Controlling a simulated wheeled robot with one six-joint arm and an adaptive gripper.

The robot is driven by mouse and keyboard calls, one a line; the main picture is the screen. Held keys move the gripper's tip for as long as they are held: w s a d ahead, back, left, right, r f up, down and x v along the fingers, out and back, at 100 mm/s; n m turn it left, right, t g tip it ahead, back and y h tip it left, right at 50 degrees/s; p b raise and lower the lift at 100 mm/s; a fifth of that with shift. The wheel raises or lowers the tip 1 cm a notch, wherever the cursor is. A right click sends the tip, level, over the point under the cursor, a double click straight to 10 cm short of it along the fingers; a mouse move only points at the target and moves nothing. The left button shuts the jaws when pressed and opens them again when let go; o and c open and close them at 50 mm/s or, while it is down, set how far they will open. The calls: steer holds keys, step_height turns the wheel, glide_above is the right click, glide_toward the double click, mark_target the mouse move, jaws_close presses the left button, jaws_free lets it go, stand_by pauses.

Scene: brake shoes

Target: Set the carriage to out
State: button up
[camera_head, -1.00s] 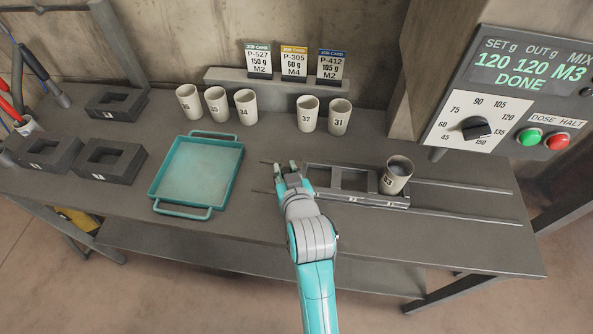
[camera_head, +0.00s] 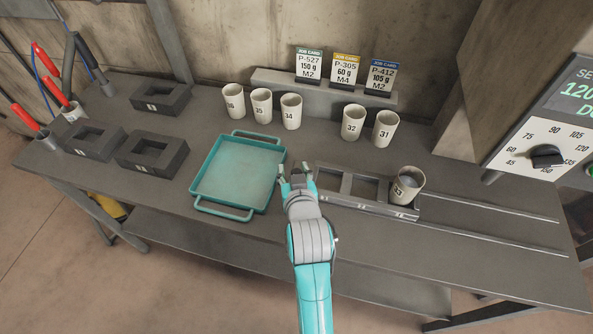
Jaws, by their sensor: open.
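The carriage (camera_head: 345,203) is a grey metal frame with square openings, sitting near the left end of two rails (camera_head: 490,212). Cup 33 (camera_head: 406,188) stands upright in its right end and holds a grey fill. The two openings to its left look empty. My gripper (camera_head: 296,178) is open just left of the carriage's left end, close to the tray's right side. I cannot tell whether it touches the carriage. The rails are bare to the right of the carriage, and their left ends are hidden or hard to make out.
A teal tray (camera_head: 240,173) lies just left of my gripper. Cups 36 (camera_head: 233,101), 35, 34, 32 and 31 (camera_head: 386,128) stand behind, below job cards on a ledge. Dark blocks (camera_head: 152,153) are at left. A control panel with a dial (camera_head: 547,156) is at right.

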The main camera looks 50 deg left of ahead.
steer(key=shift+d, duration=0.15)
steer(key=v, duration=1.1)
steer(key=shift+s+d, duration=0.25)
steer(key=shift+d, duration=0.05)
steer(key=shift+r, duration=0.1)
